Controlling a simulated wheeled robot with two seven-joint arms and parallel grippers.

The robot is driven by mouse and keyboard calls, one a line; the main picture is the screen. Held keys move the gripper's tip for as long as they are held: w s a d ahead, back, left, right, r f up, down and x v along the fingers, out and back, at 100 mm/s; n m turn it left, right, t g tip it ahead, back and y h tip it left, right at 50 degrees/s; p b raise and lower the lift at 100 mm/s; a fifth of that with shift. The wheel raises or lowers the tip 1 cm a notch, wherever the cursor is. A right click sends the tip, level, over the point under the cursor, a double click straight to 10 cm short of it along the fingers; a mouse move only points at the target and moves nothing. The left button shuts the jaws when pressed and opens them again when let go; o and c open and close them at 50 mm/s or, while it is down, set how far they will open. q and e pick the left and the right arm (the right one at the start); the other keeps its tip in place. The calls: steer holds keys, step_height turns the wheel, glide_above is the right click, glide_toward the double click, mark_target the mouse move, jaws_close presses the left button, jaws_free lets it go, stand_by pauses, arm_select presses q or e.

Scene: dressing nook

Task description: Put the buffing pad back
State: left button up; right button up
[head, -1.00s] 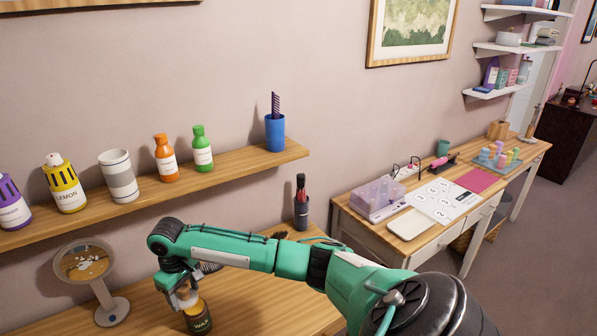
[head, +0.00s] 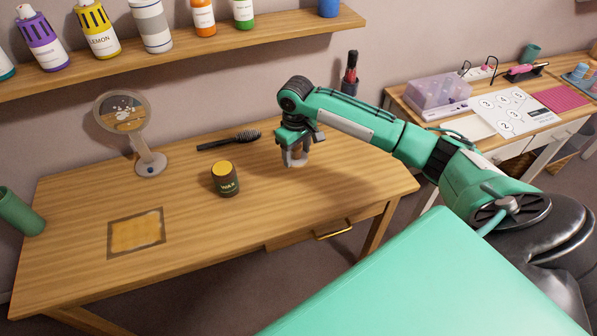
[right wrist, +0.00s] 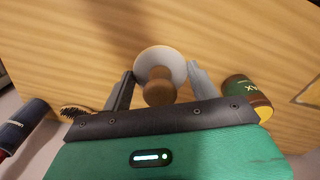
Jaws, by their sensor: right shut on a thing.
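The buffing pad, a pale round disc with a brown wooden knob (right wrist: 158,92), is between the fingers of my right gripper (right wrist: 161,75) in the right wrist view. My right gripper (head: 296,156) is shut on it. In the head view the pad (head: 297,161) shows as a small pale shape under the fingers, over the right part of the wooden table (head: 330,195). I cannot tell whether it touches the tabletop. A dark wax tin (head: 227,183) with a yellow top stands left of the gripper. My left gripper is not in view.
A dark-edged square with a yellowish patch (head: 136,232) lies at the table's front left. A round mirror (head: 125,113), a black hairbrush (head: 232,139) and a dark holder (head: 350,86) stand or lie further back. A shelf of bottles (head: 180,48) hangs above. The table's front middle is clear.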

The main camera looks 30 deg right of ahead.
mark_target(297, 184)
step_height(297, 184, down, 11)
steer(key=shift+p, duration=0.35)
steer(key=o, duration=0.9)
steer(key=shift+f, duration=0.15)
step_height(297, 184, up, 12)
steer(key=shift+r+b, duration=0.25)
steer(key=shift+b, duration=0.45)
